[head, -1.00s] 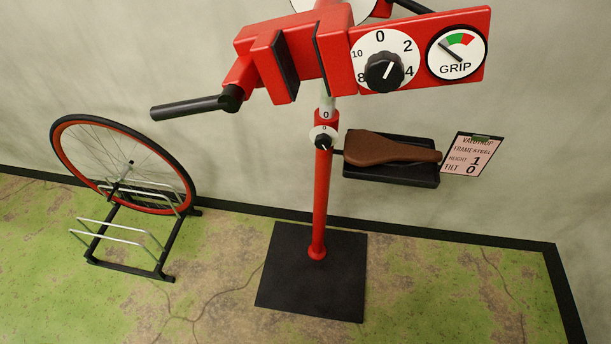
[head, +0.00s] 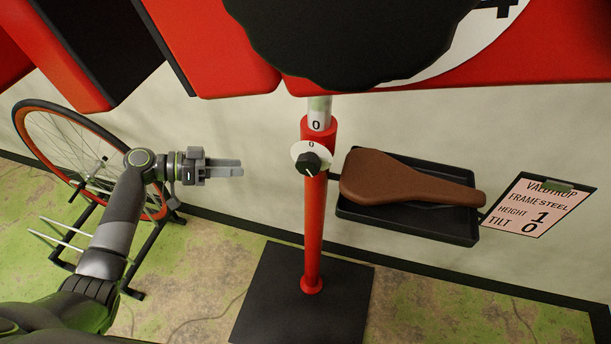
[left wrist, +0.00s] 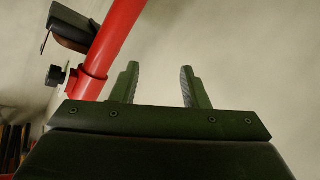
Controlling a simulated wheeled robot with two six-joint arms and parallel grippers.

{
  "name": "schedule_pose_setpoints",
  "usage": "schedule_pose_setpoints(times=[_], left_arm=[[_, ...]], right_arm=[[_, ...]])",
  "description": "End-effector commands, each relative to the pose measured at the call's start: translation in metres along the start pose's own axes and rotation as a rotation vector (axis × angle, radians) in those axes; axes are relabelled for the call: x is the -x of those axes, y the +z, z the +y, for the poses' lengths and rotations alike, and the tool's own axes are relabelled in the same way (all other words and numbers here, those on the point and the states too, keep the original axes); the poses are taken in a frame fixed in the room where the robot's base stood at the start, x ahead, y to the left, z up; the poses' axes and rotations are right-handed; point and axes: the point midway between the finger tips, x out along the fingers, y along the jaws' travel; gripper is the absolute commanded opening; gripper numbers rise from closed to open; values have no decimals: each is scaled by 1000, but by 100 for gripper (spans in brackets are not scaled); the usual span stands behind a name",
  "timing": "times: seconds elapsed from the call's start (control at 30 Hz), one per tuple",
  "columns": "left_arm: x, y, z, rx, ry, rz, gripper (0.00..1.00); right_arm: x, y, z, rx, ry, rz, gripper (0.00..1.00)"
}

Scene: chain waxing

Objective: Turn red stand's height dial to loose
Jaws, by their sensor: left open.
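The red stand (head: 314,232) rises from a black base plate (head: 290,310). Its height dial (head: 308,163) is a black knob on a white disc at the collar, with a white pointer line that points downward. A pale inner tube marked 0 (head: 319,115) shows above the collar. My left gripper (head: 240,168) is to the left of the dial, apart from it and empty. In the left wrist view my left gripper (left wrist: 158,88) has its two fingers spread, with the red post (left wrist: 115,40) and dial knob (left wrist: 55,76) to the left. My right gripper is not in view.
The red clamp head with a large black knob (head: 350,35) fills the top. A brown saddle (head: 405,180) lies on a black tray (head: 410,227) right of the post, with a card (head: 530,205) beside it. A wheel (head: 75,150) in a rack stands left, behind my arm.

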Motion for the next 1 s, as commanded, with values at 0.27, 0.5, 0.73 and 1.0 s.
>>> schedule_pose_setpoints(times=[0.27, 0.5, 0.73, 1.0], left_arm=[[19, -71, 87, -407, 392, 95, 41], [31, -86, 121, -537, 523, 122, 41], [6, -87, 139, -542, 531, 127, 41], [-40, -85, 165, -538, 529, 128, 41]], right_arm=[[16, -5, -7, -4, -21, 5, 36], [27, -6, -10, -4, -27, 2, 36], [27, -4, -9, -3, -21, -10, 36], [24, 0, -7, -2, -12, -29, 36]])
